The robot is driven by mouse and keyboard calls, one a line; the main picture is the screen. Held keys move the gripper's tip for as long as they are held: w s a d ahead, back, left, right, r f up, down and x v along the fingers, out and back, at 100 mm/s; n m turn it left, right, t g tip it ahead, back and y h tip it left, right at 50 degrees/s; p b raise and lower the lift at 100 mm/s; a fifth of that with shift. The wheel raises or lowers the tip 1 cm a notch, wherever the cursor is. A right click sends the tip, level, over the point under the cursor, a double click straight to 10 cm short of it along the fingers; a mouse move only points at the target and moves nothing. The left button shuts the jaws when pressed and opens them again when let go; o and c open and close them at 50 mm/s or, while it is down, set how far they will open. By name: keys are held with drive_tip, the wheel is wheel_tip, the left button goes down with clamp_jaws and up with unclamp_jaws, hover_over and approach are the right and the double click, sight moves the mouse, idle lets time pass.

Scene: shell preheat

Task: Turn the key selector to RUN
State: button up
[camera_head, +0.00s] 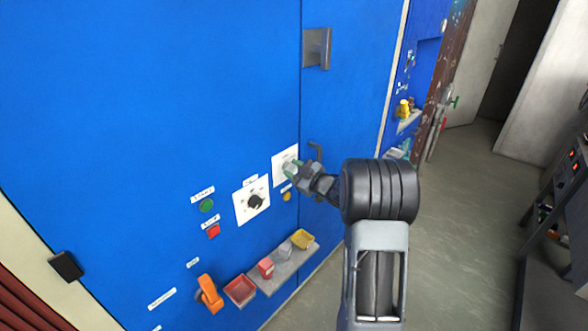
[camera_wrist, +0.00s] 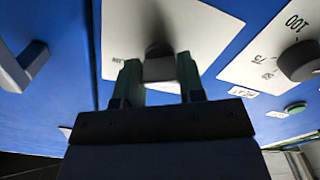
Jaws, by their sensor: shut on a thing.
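The key selector (camera_wrist: 160,68) is a grey key piece on a white plate (camera_wrist: 220,33) with dark marks; the plate also shows in the head view (camera_head: 279,156). My gripper (camera_head: 292,168) reaches the plate from the right. In the wrist view its two green fingertips (camera_wrist: 158,78) stand on either side of the key and are shut on it. The fingers and the shadow hide most of the plate's lettering, so I cannot read which position the key points to. In the head view my gripper covers the key.
A black dial (camera_head: 255,202) sits left of the key plate, with a green button (camera_head: 207,205), a red button (camera_head: 213,231) and a yellow button (camera_head: 286,196) nearby. Below, an orange handle (camera_head: 209,293) and a shelf (camera_head: 284,268) with small bins jut out.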

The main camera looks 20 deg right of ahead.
idle(0.4)
drive_tip(key=o, duration=0.9)
drive_tip(key=shift+o, duration=0.2)
drive_tip(key=b+v, duration=0.1)
drive_tip(key=v, duration=1.2)
drive_tip(key=shift+s, duration=0.4)
drive_tip(key=shift+d, duration=0.1)
